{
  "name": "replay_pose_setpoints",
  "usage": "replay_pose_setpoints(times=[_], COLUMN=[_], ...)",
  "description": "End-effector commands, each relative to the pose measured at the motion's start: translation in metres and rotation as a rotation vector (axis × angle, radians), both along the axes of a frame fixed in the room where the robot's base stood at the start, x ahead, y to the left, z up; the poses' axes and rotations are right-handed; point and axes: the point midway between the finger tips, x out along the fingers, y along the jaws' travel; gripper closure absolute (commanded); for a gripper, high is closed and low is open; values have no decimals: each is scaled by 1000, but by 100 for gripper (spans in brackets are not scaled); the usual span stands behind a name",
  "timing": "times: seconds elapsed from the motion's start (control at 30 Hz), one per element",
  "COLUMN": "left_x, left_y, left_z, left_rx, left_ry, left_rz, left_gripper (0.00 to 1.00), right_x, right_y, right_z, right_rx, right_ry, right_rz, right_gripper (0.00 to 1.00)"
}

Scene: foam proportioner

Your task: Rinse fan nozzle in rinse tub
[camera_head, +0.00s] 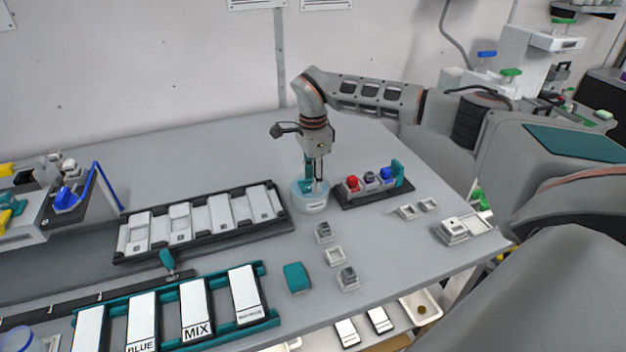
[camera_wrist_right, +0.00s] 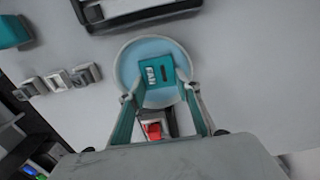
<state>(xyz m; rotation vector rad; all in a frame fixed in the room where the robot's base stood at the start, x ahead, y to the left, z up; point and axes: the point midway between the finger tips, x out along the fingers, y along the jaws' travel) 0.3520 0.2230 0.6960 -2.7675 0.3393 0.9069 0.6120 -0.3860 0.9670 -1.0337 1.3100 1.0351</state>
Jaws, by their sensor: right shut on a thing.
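The rinse tub (camera_head: 311,207) is a small round pale tub near the table's middle, beside a dark rack. It shows in the right wrist view as a round rim (camera_wrist_right: 119,66) around light blue liquid. My right gripper (camera_head: 316,182) points straight down at the tub. It is shut on the fan nozzle, a teal block (camera_wrist_right: 158,72) marked FAN, also seen between the fingertips in the right wrist view. The block overlaps the tub's liquid there; I cannot tell how deep it sits. My left gripper is not in view.
The dark rack (camera_head: 372,192) with red, grey and blue-topped pieces stands close right of the tub. A black tray (camera_head: 203,220) with white slots lies left. Small square holders (camera_head: 334,255) and a teal block (camera_head: 297,278) lie in front. The table behind the tub is clear.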

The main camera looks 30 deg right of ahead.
Motion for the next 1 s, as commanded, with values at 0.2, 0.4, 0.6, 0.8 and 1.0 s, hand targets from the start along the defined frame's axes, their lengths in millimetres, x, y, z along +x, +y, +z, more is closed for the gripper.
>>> replay_pose_setpoints(times=[0.2, 0.4, 0.6, 0.8, 1.0], left_x=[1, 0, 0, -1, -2], left_y=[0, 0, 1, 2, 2], left_z=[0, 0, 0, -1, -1], left_rx=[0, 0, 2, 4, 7], left_ry=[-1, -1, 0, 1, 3], left_rz=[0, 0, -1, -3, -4], left_gripper=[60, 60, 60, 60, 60], right_x=[-1, -6, -12, -16, -16], right_y=[-1, 1, 2, 3, 3], right_z=[0, 0, 0, 0, 0], right_rx=[-2, -1, -1, -1, -1], right_ry=[-3, -2, -1, 0, 1], right_rz=[-1, 0, 0, -1, -1], right_gripper=[82, 82, 82, 82, 82])
